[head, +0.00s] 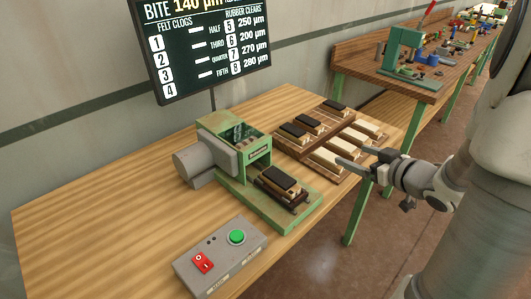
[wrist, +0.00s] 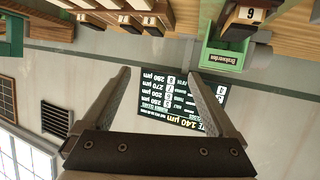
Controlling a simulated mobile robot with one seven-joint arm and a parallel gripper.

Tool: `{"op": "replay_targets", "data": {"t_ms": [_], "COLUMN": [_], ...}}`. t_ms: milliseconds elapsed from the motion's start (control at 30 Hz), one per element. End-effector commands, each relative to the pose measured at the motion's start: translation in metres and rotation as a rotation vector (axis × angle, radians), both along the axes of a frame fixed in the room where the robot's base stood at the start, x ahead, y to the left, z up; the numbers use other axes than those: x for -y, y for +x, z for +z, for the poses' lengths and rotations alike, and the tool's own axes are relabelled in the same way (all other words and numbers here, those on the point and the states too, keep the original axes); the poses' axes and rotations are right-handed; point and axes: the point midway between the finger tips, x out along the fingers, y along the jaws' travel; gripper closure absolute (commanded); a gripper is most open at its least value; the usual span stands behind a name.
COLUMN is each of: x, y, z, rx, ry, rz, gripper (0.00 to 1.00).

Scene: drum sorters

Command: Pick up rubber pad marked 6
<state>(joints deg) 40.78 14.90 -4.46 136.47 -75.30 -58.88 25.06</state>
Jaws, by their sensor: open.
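A dark rubber pad on a wooden block (head: 279,179) sits on the front bed of the green machine (head: 253,157) in the head view. In the inverted wrist view, a block (wrist: 247,14) by the green machine carries a label that looks like a 6. Other dark-topped pads (head: 308,122) lie in the wooden tray (head: 283,149); their numbers are too small to tell in the head view. My gripper (head: 354,156) is open and empty, near the tray's right end and right of the machine. Its jaws also show in the wrist view (wrist: 157,72), with nothing between them.
Several cream pads (head: 328,157) fill the tray's near row. A grey control box (head: 221,258) with green and red buttons stands at the table's front. A sign (head: 205,45) stands behind the machine. The table's left side is bare. A cluttered second bench (head: 400,84) stands behind right.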

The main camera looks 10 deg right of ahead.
Motion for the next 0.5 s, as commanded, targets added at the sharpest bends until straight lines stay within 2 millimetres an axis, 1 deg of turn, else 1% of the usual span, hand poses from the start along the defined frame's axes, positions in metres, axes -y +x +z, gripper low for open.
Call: {"op": "replay_targets", "data": {"t_ms": [33, 100, 200, 233, 300, 367, 467, 500], "x": [-0.018, -0.041, -0.063, -0.067, -0.075, -0.080, -0.090, -0.094], "y": [-0.014, -0.031, -0.048, -0.051, -0.054, -0.051, -0.039, -0.032], "z": [-0.014, -0.028, -0.038, -0.040, -0.043, -0.046, -0.054, -0.058], "rx": [-0.026, -0.043, -0.052, -0.054, -0.054, -0.053, -0.054, -0.055], "ry": [0.017, 0.035, 0.059, 0.062, 0.068, 0.070, 0.071, 0.070], "rz": [0.072, 0.166, 0.255, 0.273, 0.298, 0.306, 0.311, 0.310], "gripper": [0.07, 0.07, 0.07, 0.07, 0.07, 0.07, 0.07, 0.07]}}
